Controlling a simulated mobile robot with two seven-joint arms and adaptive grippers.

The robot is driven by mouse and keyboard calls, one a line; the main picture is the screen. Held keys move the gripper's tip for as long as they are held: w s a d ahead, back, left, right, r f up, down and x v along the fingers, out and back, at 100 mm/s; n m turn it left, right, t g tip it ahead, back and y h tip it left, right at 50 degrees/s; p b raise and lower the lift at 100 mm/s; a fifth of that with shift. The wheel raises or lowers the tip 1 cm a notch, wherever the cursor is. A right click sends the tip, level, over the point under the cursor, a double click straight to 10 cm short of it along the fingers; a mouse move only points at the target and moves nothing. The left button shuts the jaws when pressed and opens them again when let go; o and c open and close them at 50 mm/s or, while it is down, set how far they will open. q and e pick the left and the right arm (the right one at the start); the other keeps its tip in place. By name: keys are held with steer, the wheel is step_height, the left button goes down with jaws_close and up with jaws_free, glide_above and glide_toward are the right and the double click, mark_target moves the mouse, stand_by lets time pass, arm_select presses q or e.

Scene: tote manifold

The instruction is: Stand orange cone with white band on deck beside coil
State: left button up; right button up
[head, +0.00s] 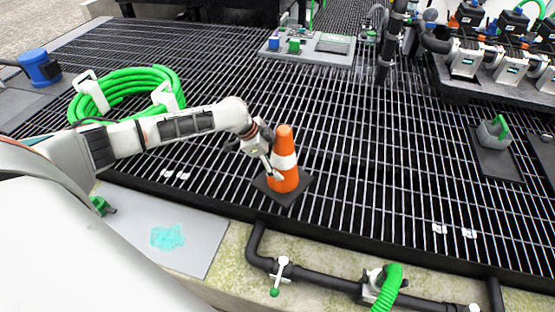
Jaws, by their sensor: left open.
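The orange cone with a white band (284,141) stands upright on its dark square base on the grated deck (390,170), near the deck's front edge. The green hose coil (135,84) lies on the deck to the left, with white brackets on it and a gap between it and the cone. My left arm reaches in from the left in front of the coil. My left gripper (268,160) is open at the cone's left side, close to the white band; whether it touches the cone is hard to tell. My right gripper is not in view.
A grey plate with blue and green blocks (310,48) lies at the back. Several white-and-black devices (500,62) stand at the back right. A black pipe with a green-handled valve (281,268) runs along the front edge.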

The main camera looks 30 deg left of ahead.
arm_select(q)
steer(key=p+v, duration=0.1)
steer(key=v, duration=0.3)
steer(key=shift+w+r, duration=0.15)
steer(key=shift+r, duration=0.15)
steer(key=p+v, duration=0.2)
steer(key=v, duration=0.5)
steer(key=shift+s+a, duration=0.2)
steer(key=shift+s, duration=0.15)
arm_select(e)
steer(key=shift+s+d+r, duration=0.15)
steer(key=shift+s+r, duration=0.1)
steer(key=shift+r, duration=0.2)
arm_select(q)
steer(key=shift+r, duration=0.15)
